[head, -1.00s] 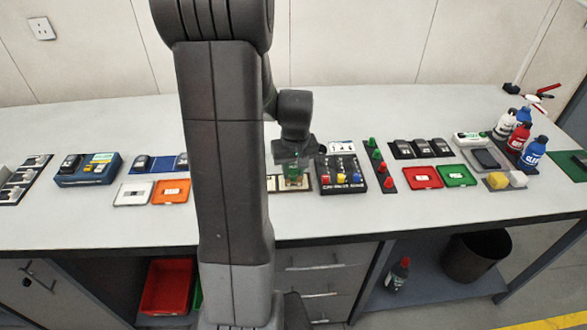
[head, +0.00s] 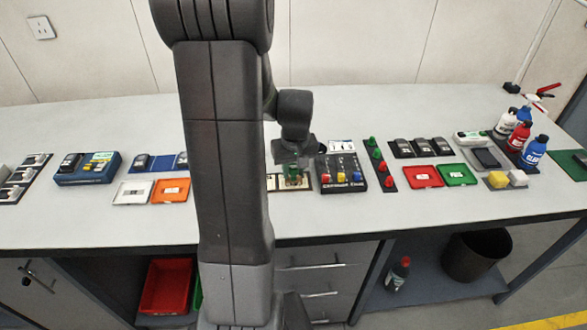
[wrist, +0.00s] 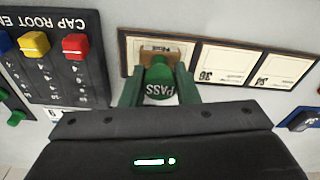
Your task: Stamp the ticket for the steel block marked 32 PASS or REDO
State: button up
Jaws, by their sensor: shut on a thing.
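My gripper (wrist: 160,85) has green fingers and is shut on a green stamp (wrist: 160,92) marked PASS in the wrist view. The stamp is at the leftmost ticket (wrist: 150,47) of the ticket board in that view and covers part of it. I cannot tell whether the stamp touches the ticket. That ticket's number is hidden; dark print shows beside the stamp. Two other tickets (wrist: 222,62) and (wrist: 285,68) carry upside-down numbers that do not clearly read 32. In the head view my gripper (head: 293,172) is over the board's right end. I cannot make out the block marked 32.
The cap root panel (head: 341,186), with red, yellow and blue knobs, stands close right of my gripper. Past it are a strip of green and red pegs (head: 380,176), a red tray (head: 423,187) and a green tray (head: 456,185). Bottles (head: 520,136) stand far right. The bench front is clear.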

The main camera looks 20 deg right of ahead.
aim_at(293, 166)
dwell(0.3)
jog(key=shift+r+p, duration=2.65)
jog(key=shift+r, duration=0.85)
